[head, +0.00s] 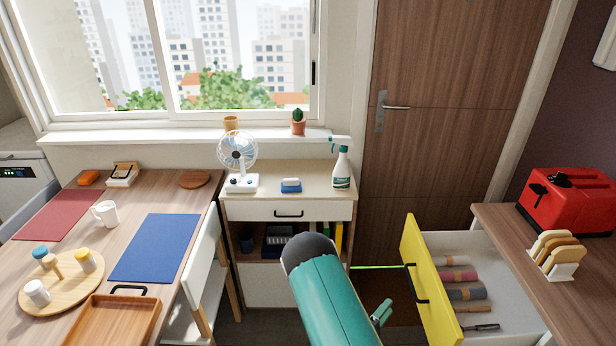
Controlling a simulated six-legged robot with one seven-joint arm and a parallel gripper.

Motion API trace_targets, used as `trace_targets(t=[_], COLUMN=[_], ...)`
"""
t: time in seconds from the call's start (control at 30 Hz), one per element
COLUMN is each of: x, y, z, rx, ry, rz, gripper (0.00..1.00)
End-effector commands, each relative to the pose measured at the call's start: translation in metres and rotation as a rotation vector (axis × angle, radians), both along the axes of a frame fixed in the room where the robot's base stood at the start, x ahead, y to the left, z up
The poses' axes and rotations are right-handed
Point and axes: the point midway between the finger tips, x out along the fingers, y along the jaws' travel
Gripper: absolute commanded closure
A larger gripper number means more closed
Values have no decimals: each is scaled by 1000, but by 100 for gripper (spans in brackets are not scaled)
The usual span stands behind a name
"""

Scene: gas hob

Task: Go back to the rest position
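My teal arm with a dark rounded end rises from the bottom middle of the head view, in front of the low cabinet. A small teal and grey part (381,314) sticks out at the arm's right side and may be part of my gripper. The rest of the gripper is hidden behind the arm. I cannot tell whether it is open or shut, or whether it holds anything.
An open drawer with a yellow front (428,280) juts out right of my arm, with rolled items inside. A red toaster (566,203) and a bread rack (553,255) stand on the right counter. The left table (145,200) bears mats, a mug and a tray. No hob shows.

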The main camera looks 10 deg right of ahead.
Motion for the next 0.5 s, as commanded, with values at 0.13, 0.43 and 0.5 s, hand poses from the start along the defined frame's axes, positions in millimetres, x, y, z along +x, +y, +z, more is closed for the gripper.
trace_targets(t=[0.13,0.43,0.5], x=[12,78,91], y=[1,27,38], z=[7,54,69], rx=[75,566,687], ry=[-32,-200,-232], rz=[9,89,113], gripper=[67,67,67])
